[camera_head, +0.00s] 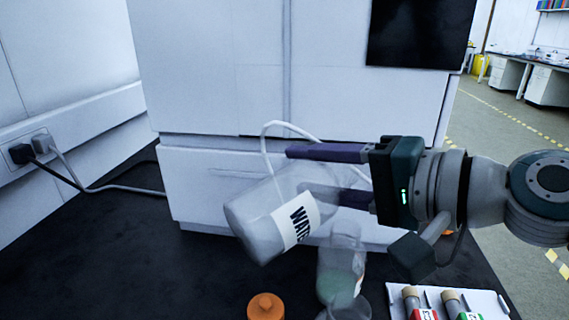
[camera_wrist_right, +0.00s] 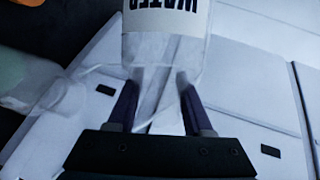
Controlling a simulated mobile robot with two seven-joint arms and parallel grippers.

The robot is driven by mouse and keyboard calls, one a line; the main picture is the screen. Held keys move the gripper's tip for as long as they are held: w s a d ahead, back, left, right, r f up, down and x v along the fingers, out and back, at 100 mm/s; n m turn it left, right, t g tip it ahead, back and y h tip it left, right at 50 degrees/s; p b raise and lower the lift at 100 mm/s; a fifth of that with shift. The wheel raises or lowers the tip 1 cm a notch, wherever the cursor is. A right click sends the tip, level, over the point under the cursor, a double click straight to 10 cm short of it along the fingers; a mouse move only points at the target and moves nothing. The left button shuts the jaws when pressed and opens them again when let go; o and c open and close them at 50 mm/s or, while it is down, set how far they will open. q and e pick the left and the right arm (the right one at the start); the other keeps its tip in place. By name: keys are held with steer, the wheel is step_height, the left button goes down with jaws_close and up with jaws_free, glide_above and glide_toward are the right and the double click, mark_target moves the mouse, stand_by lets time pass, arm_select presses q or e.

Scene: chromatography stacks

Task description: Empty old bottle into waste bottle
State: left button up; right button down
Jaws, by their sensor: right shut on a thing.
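My right gripper (camera_head: 315,172) is shut on a translucent bottle labelled WATER (camera_head: 250,228). The bottle is held in the air and strongly tilted, its broad end at lower left; its narrow end is partly hidden by the fingers. The wrist view (camera_wrist_right: 160,92) shows it between both fingers. A clear bottle with pale green liquid (camera_head: 338,284) stands on the dark bench just below and to the right of the held one. I cannot tell whether the two touch or whether liquid flows. My left gripper is out of view.
An orange cap (camera_head: 265,307) is at the front edge of the view. A clear glass vessel (camera_head: 349,310) stands close in front of the green-liquid bottle. A white rack with capped vials (camera_head: 482,298) is at lower right.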

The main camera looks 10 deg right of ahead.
arm_select(q)
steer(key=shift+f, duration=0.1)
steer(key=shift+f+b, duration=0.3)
steer(key=shift+b, duration=0.1)
arm_select(e)
steer(key=shift+r+m, duration=0.1)
steer(key=shift+m, duration=0.4)
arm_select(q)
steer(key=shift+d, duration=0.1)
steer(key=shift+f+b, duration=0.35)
arm_select(e)
steer(key=shift+d+m+y, duration=0.1)
steer(key=shift+m+y, duration=0.3)
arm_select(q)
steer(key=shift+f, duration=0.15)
arm_select(e)
steer(key=shift+w, duration=0.1)
